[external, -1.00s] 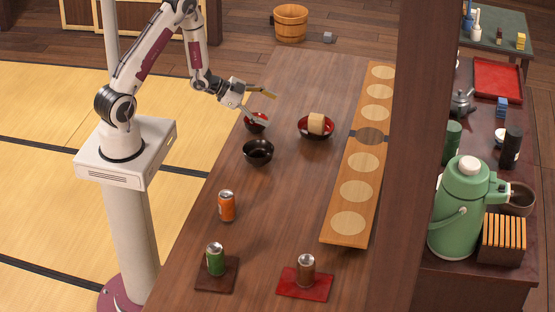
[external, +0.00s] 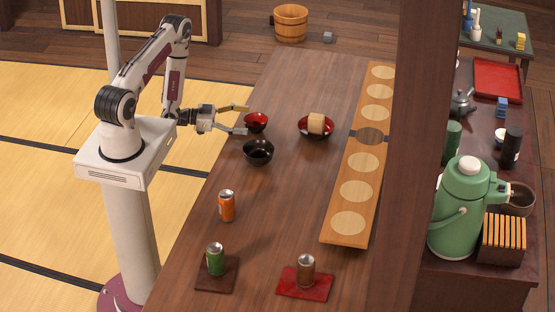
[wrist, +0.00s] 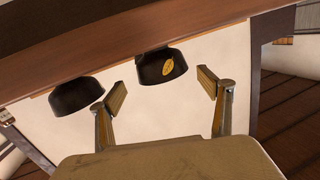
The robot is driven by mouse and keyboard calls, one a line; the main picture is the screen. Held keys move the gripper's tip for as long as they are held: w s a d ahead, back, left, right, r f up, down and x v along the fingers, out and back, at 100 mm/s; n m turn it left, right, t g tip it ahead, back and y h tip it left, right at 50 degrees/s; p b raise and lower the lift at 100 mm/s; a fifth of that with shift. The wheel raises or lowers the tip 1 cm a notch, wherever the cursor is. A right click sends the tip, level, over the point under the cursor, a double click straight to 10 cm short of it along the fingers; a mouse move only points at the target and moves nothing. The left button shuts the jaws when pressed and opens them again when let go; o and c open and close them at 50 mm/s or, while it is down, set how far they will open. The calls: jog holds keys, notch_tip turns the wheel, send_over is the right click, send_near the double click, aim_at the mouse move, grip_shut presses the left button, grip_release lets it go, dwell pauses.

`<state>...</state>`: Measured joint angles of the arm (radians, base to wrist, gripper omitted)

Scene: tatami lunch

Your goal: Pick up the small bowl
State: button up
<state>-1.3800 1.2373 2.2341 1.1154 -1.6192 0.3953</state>
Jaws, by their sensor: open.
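The small bowl (external: 256,122), red inside and dark outside, stands upright on the table near its left edge. In the wrist view, which looks upside down, its dark side with a gold leaf mark (wrist: 168,67) shows ahead of and between my fingertips. My gripper (external: 246,120) is open and empty, low and level just left of the bowl, its fingers pointing toward it. In the wrist view the gripper (wrist: 162,89) shows both fingers spread, with a gap between them and the bowl.
A larger black bowl (external: 258,152) stands close by on the near side, also in the wrist view (wrist: 77,96). A red bowl (external: 305,131) holding a tan block (external: 316,123) is to the right. An orange can (external: 227,206) stands nearer the camera.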

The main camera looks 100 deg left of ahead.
aim_at(256, 120)
jog(key=shift+s+d+f+n+t+y, duration=0.2)
jog(key=shift+s+n, duration=0.1)
jog(key=shift+s, duration=0.2)
jog(key=shift+s+d+f+n+t+y, duration=0.2)
jog(key=shift+s+n, duration=0.1)
jog(key=shift+s, duration=0.15)
jog(key=shift+s+d+f+n+t+y, duration=0.1)
jog(key=shift+s+f+n+y, duration=0.15)
jog(key=shift+s, duration=0.25)
jog(key=shift+w+r, duration=0.1)
jog(key=shift+x, duration=1.25)
jog(key=shift+r+x, duration=0.15)
jog(key=shift+x, duration=0.65)
jog(key=shift+r+x, duration=0.15)
jog(key=shift+x, duration=1.65)
jog(key=shift+a, duration=0.15)
jog(key=c, duration=1.2)
